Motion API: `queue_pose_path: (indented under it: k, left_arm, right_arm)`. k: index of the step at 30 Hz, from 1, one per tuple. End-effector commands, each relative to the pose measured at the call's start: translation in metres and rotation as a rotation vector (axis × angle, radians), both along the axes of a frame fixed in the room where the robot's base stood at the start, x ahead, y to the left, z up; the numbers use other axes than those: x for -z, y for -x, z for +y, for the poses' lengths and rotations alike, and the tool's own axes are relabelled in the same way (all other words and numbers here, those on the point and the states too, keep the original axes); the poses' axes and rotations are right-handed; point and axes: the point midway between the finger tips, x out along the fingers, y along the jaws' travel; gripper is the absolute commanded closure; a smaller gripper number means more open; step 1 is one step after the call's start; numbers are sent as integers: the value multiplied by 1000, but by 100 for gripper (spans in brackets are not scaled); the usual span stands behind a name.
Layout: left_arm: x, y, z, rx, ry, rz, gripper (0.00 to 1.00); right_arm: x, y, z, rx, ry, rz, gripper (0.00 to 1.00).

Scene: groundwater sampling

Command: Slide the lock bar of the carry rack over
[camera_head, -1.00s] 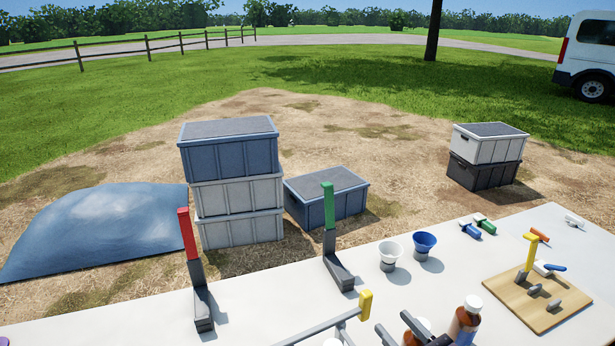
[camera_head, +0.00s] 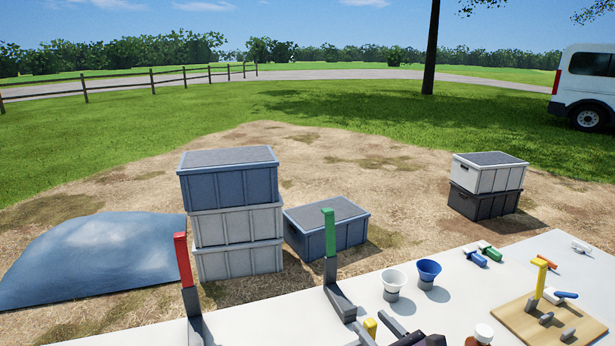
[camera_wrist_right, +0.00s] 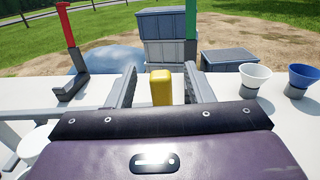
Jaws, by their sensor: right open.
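The lock bar's yellow end (camera_head: 370,327) shows at the bottom edge of the head view. In the right wrist view the yellow end (camera_wrist_right: 160,87) stands upright between the two grey fingers of my right gripper (camera_wrist_right: 162,88). My right gripper (camera_head: 375,331) is open, with a finger on each side of the yellow end; a gap shows on both sides. A grey bar (camera_wrist_right: 30,114), apparently part of the carry rack, shows at the left of the wrist view. Most of the rack is out of frame or hidden by my wrist. My left gripper is not in view.
A red-handled lever (camera_head: 183,262) and a green-handled lever (camera_head: 330,240) stand upright on the white table (camera_head: 285,333). A white cup (camera_head: 394,281) and a blue cup (camera_head: 428,270) stand to the right. A wooden board (camera_head: 520,325) with a yellow-topped post is farther right.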

Motion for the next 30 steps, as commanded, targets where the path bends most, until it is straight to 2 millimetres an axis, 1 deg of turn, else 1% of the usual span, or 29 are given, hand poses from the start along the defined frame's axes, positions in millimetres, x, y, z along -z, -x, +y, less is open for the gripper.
queue_pose_path:
  k: [1,9,12,16,21,30]
  left_arm:
    - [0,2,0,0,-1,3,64]
    - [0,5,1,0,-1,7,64]
    - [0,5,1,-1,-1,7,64]
    - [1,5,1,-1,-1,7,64]
    - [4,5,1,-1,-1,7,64]
    - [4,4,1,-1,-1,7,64]
  right_arm:
    - [0,0,0,0,0,0,54]
    - [0,0,0,0,0,0,89]
    - [0,0,0,0,0,0,100]
    - [1,-1,-3,0,2,-1,100]
    - [1,-6,-13,1,2,0,100]
    - [1,-8,-16,1,2,0,100]
